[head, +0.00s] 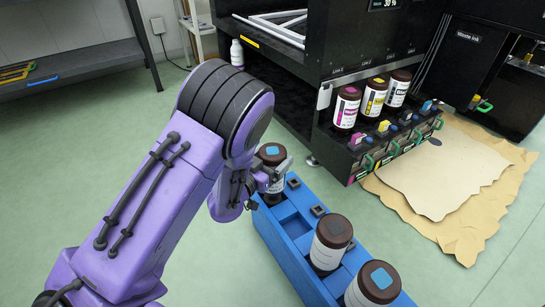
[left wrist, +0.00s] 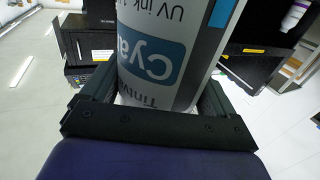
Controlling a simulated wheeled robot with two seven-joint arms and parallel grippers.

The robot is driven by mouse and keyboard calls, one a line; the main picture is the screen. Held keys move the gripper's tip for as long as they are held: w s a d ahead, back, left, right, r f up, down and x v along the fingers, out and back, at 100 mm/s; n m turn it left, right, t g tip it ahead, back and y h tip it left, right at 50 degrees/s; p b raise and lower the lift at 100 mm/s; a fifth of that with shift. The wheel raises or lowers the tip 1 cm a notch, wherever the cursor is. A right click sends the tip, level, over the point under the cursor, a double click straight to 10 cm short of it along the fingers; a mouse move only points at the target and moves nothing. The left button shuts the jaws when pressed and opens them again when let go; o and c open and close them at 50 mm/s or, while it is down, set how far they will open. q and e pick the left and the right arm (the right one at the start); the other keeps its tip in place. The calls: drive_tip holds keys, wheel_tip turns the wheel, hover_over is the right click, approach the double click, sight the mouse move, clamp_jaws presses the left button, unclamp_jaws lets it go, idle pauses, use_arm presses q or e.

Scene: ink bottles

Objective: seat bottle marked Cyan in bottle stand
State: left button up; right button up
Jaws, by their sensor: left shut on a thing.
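The bottle marked Cyan (head: 272,153) is dark brown-capped with a blue square on top. It is upright at the far end of a blue compartmented box (head: 294,270). My left gripper (head: 266,184) is shut on its body. In the left wrist view the bottle's white label (left wrist: 165,60) fills the space between the fingers, its blue patch partly readable as "cya". I cannot tell whether its base touches the box. A magenta-labelled (head: 347,108), a yellow-labelled (head: 373,98) and a black-labelled bottle (head: 397,88) stand in a row on the black machine's ledge. My right gripper is not in view.
Two more brown-capped bottles (head: 330,243) (head: 373,286) stand in the near part of the blue box. Coloured latches (head: 383,127) line the machine's front below the ledge. Brown cardboard (head: 462,222) lies on the floor at right. A small white bottle (head: 237,52) stands behind my arm.

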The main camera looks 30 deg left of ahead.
use_arm(q)
drive_tip(key=shift+f+b, duration=0.35)
drive_tip(key=shift+f, duration=0.25)
drive_tip(key=shift+f, duration=0.15)
drive_tip(key=shift+a+f+b, duration=0.15)
drive_tip(key=shift+f+b, duration=0.4)
drive_tip(key=shift+f, duration=0.15)
